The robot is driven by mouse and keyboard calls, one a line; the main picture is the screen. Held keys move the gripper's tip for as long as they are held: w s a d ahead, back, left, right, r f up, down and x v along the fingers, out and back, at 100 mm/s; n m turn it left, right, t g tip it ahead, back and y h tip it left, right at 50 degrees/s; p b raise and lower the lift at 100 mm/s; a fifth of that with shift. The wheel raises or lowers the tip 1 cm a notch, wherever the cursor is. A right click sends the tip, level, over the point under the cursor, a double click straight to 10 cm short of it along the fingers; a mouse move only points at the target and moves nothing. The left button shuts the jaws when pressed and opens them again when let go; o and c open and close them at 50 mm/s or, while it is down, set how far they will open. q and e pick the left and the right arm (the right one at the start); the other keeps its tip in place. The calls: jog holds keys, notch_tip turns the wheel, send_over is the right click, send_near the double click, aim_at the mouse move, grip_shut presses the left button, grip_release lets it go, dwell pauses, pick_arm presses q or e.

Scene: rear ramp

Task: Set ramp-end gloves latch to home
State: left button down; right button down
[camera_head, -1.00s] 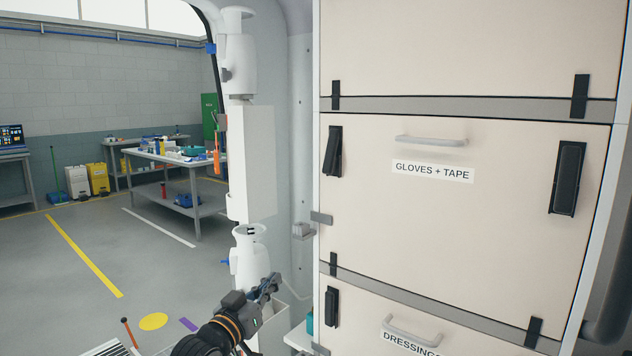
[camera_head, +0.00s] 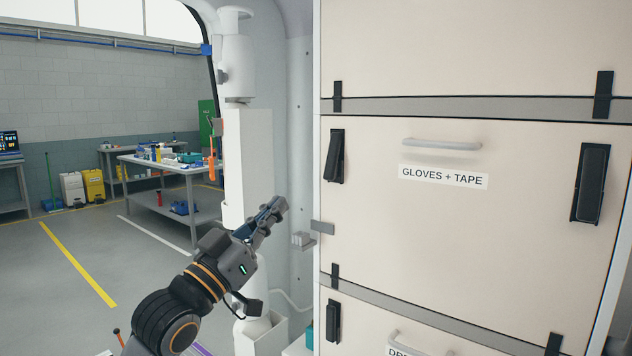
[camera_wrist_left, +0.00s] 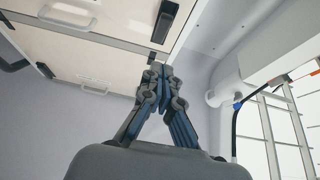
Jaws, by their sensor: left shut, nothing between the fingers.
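The drawer front labelled GLOVES + TAPE (camera_head: 400,235) is closed, with a black latch near each side. The left latch (camera_head: 334,156), on the side toward the open doorway, looks slightly angled off the face. The right latch (camera_head: 590,182) sits upright in its dark frame. My left gripper (camera_head: 277,207) is shut and empty, left of the cabinet and lower than the left latch, apart from it. In the left wrist view its fingertips (camera_wrist_left: 158,76) meet below a black latch (camera_wrist_left: 164,22); I cannot tell which drawer that latch is on. My right gripper is not in view.
A grey tab (camera_head: 322,227) sticks out at the cabinet's left edge, with a small grey bracket (camera_head: 302,240) beside it. A white column (camera_head: 247,160) stands behind my gripper. The drawer below has its own latch (camera_head: 333,320). A workbench (camera_head: 180,166) stands farther off.

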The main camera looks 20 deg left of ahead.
aim_at(328, 171)
pick_arm(q)
jog(key=f+p+x, duration=0.1)
jog(key=x, duration=0.3)
jog(key=p+x, duration=0.1)
jog(key=x, duration=0.2)
jog(key=w+f+p+x, duration=0.1)
jog(key=p+x, duration=0.1)
jog(key=x, duration=0.2)
jog(key=shift+w+d+f, duration=0.15)
jog(key=shift+w+d, duration=0.2)
jog(key=shift+w+d+f, duration=0.3)
jog(key=shift+w+f, duration=0.5)
jog(key=shift+w, duration=0.05)
